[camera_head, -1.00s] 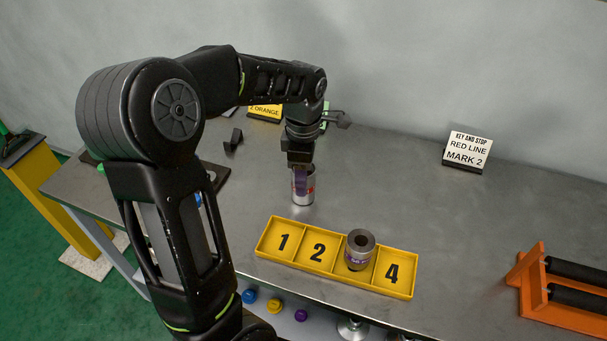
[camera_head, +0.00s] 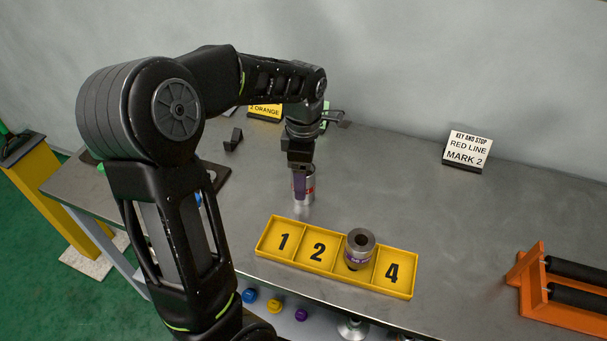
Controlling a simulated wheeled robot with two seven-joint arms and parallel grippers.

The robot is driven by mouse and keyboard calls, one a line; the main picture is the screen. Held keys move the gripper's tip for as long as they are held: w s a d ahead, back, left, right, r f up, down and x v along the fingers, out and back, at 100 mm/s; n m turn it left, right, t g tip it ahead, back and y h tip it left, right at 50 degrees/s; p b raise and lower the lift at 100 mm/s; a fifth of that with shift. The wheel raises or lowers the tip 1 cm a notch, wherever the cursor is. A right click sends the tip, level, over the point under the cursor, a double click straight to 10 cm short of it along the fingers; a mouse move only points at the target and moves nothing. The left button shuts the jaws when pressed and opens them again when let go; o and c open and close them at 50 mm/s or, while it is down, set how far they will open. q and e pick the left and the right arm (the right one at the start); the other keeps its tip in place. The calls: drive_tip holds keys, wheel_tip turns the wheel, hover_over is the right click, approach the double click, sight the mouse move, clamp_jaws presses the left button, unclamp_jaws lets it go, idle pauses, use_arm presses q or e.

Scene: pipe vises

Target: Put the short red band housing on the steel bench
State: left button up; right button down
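The far finger is hidden, so I cannot tell whether the grip is closed. My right gripper is not in view.
A yellow tray (camera_head: 284,257) with numbered compartments holds a grey housing with a purple band (camera_head: 360,247) in its third compartment. A sign (camera_head: 467,150) reads "RED LINE MARK 2". An orange roller stand (camera_head: 533,290) is at the right. The bench's middle right is clear.

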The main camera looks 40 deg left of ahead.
use_arm(q)
wheel_tip(320, 180, up, 12)
idle(0.4)
idle(0.7)
